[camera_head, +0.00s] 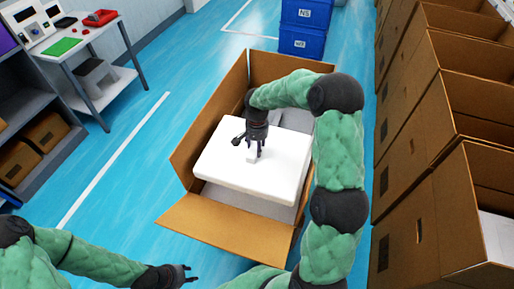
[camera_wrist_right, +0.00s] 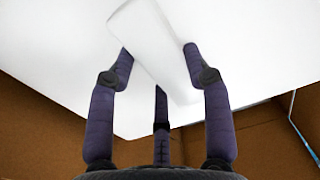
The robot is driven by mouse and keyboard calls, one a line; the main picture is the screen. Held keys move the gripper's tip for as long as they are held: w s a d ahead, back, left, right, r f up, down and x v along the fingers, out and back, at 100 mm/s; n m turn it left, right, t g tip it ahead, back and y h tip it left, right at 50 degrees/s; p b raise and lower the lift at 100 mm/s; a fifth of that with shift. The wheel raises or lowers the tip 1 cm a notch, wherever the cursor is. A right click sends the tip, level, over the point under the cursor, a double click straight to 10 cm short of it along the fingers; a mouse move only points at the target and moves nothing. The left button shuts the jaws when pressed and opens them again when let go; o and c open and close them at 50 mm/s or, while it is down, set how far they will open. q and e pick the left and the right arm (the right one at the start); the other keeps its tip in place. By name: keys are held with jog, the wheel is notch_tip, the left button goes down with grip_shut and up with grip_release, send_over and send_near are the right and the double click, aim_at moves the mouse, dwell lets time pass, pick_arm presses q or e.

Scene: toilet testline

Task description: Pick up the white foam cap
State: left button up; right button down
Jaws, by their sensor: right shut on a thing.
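The white foam cap (camera_head: 239,178) is a thick white slab with a raised bar on top, tilted over the open cardboard box (camera_head: 224,220). My right gripper (camera_head: 256,154) reaches down from above and is shut on the raised bar; in the right wrist view its fingers (camera_wrist_right: 160,60) sit on both sides of the bar of the foam cap (camera_wrist_right: 60,50). The underside of the cap is hidden. My left gripper (camera_head: 190,274) is low in the head view, apart from the box, with its fingers spread and nothing between them.
Grey content shows inside the box. Several cardboard boxes (camera_head: 450,215) line the right side. Blue bins (camera_head: 303,28) stand at the back. A table (camera_head: 82,40) with devices and a shelf (camera_head: 35,105) are at the left. Blue floor lies clear left of the box.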

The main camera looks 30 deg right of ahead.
notch_tip(320, 180, up, 19)
jog(key=p, duration=1.2)
jog(key=shift+r, duration=0.2)
jog(key=shift+f, duration=0.1)
